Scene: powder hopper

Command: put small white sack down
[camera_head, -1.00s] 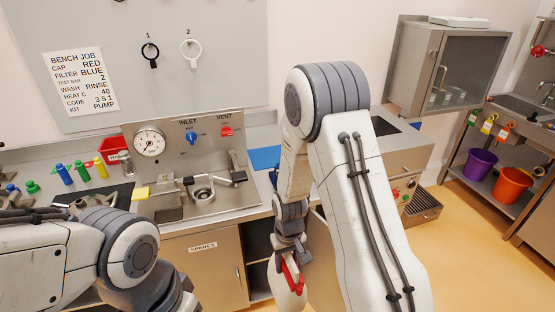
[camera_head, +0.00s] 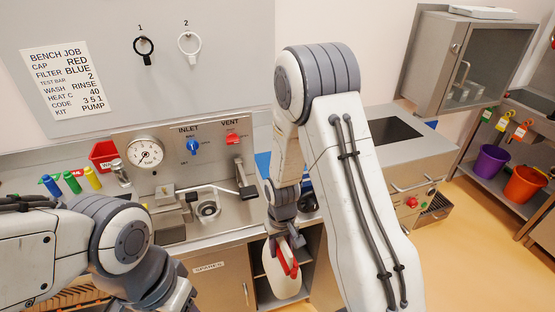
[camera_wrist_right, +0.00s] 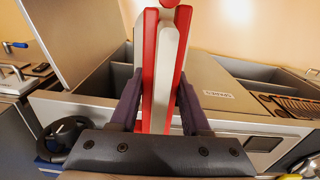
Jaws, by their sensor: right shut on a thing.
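The small white sack (camera_head: 284,278), with a red top band, hangs upright below my right gripper (camera_head: 288,243) in the head view, in front of the open shelves under the bench. In the right wrist view, the right gripper (camera_wrist_right: 157,105) is shut on the sack (camera_wrist_right: 166,60), whose white and red edge stands between the two dark fingers. The sack is clear of the bench top. My left arm comes in at the lower left of the head view, but its gripper does not show.
A steel box (camera_head: 400,155) stands to the right. Purple (camera_head: 490,162) and orange (camera_head: 523,184) buckets sit on a shelf far right. The yellow floor is open.

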